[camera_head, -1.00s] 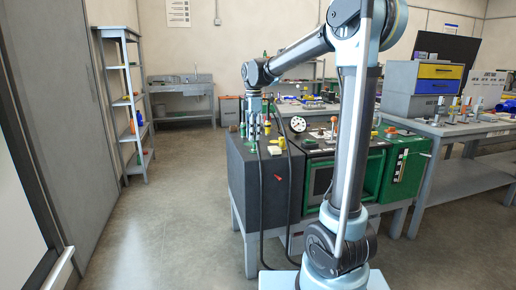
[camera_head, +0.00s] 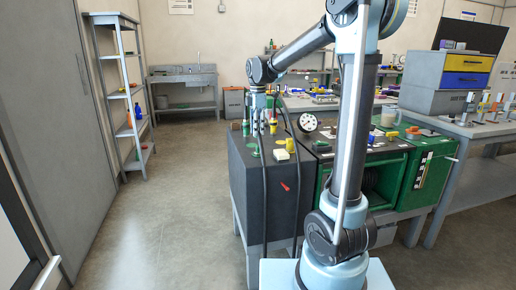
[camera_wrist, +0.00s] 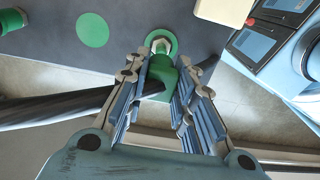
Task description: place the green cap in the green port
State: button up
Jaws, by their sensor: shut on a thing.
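My gripper (camera_wrist: 158,97) is shut on the green cap (camera_wrist: 162,74), which sits between its fingers in the wrist view. Just beyond the cap is a green ring with a pale centre, which looks like the green port (camera_wrist: 170,37). The cap overlaps the ring's near edge in the picture; I cannot tell whether they touch. In the head view my gripper (camera_head: 262,122) points down over the left part of the dark cart top (camera_head: 240,150). The cap cannot be made out there.
A flat green disc (camera_wrist: 92,30) lies left of the ring. A cream block (camera_wrist: 222,10) is to its right. A black hose (camera_wrist: 50,108) crosses the wrist view behind the fingers. A pressure gauge (camera_head: 307,122) stands on the cart. Open floor (camera_head: 170,210) lies left.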

jog(key=shift+f, duration=3.55)
jog(key=shift+f, duration=0.1)
jog(key=o, duration=0.8)
